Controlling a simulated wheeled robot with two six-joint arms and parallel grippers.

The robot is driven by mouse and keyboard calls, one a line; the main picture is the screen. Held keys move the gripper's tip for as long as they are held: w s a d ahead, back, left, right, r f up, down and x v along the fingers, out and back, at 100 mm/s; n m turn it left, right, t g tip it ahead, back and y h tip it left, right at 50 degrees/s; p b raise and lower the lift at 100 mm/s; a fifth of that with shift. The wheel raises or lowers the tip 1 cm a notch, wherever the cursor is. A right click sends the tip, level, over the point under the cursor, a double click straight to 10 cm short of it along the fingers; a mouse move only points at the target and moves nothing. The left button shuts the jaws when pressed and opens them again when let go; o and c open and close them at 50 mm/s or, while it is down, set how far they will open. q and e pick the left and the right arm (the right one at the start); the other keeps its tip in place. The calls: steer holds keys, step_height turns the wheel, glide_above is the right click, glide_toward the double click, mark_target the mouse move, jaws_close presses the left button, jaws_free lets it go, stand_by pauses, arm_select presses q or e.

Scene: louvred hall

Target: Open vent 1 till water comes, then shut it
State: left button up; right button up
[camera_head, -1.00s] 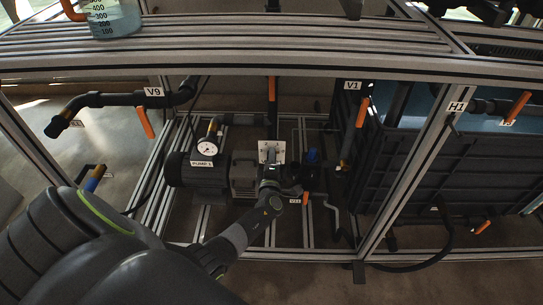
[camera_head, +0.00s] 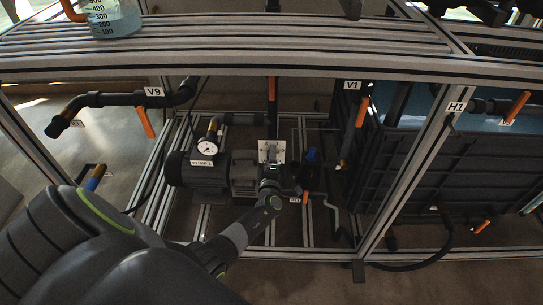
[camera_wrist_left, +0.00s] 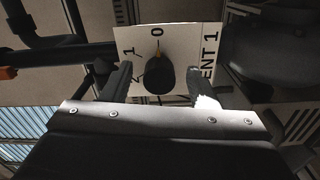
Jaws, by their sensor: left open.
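The vent 1 plate (camera_wrist_left: 172,48) is white, marked 0, 1 and "ENT 1" in the left wrist view. Its round black knob (camera_wrist_left: 160,75) has a yellow pointer toward 0. My left gripper (camera_wrist_left: 160,84) is open, with one finger on each side of the knob; contact with it cannot be told. No water is seen coming from the vent. My right gripper is not in view.
The grey pump (camera_head: 203,172) with a round gauge (camera_head: 207,147) is left of the plate. Orange-handled valves V9 (camera_head: 146,122) and V1 (camera_head: 362,112) flank it. A frame rail (camera_head: 230,68) crosses above. A beaker (camera_head: 113,18) with liquid stands on top; a dark tank (camera_head: 400,165) is at right.

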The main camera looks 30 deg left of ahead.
arm_select(q)
steer(key=p+v, duration=0.2)
steer(key=v, duration=0.5)
steer(key=shift+p, duration=0.4)
steer(key=p+v, duration=0.2)
steer(key=v, duration=1.5)
steer(key=shift+s, duration=0.3)
